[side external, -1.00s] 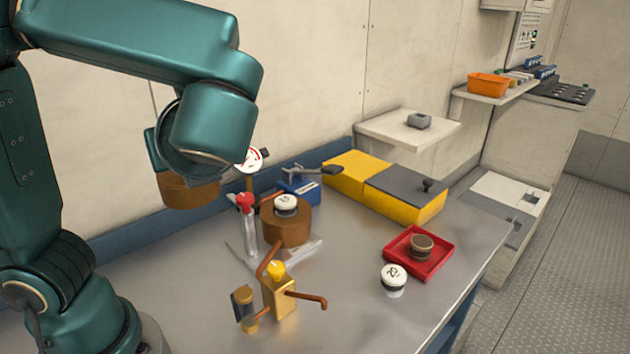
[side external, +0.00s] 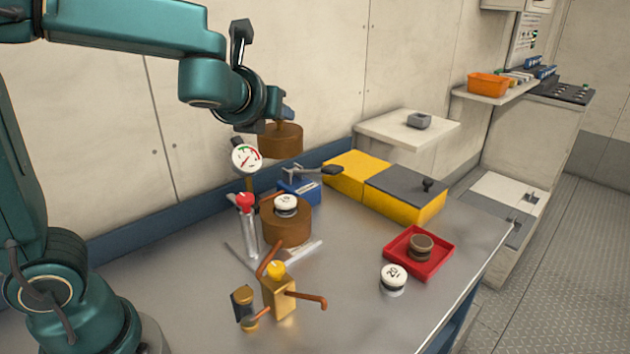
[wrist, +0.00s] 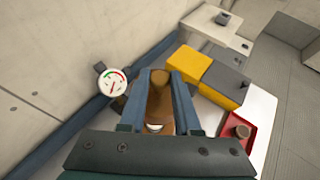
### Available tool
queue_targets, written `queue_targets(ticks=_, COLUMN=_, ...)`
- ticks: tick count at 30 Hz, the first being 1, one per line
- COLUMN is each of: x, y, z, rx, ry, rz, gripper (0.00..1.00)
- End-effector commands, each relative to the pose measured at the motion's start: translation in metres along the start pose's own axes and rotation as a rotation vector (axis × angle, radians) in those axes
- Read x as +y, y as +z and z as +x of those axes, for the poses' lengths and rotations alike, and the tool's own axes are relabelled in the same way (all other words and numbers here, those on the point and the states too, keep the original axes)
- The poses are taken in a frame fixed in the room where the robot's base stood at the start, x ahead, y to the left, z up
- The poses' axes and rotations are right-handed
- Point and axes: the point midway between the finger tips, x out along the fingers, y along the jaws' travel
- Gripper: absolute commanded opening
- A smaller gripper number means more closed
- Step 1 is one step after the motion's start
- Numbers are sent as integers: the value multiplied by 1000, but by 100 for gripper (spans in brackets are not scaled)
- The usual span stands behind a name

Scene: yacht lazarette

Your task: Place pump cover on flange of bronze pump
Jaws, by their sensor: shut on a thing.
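My gripper (side external: 282,114) is shut on a brown-bronze round piece, the pump cover (side external: 281,141), held in the air behind the bench objects. In the wrist view the cover (wrist: 159,105) shows between the two fingers; its underside is hidden. The bronze pump (side external: 286,229) looks like the brown cylinder on the bench, with a copper pipe at its front and a white-topped round piece (side external: 286,205) on top. The cover is above and behind it in the side view, apart from it. I cannot make out the flange clearly.
A dial gauge (side external: 247,157) and red-knobbed stand (side external: 245,215) rise beside the pump. A gold block (side external: 279,297) with copper pipes stands in front. A blue box (side external: 300,191), yellow case (side external: 405,195), red tray (side external: 419,252) and white-topped weight (side external: 393,279) lie rightward. Front-right bench is clear.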

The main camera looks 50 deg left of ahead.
Motion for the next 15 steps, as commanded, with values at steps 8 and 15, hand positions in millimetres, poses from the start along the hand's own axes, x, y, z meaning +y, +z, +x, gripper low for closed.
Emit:
queue_targets(ticks=8, x=-2, y=-28, z=15, rx=5, ry=-17, rz=14, gripper=0)
queue_targets(ticks=15, x=-2, y=-44, z=23, rx=2, ry=-16, rz=8, gripper=0)
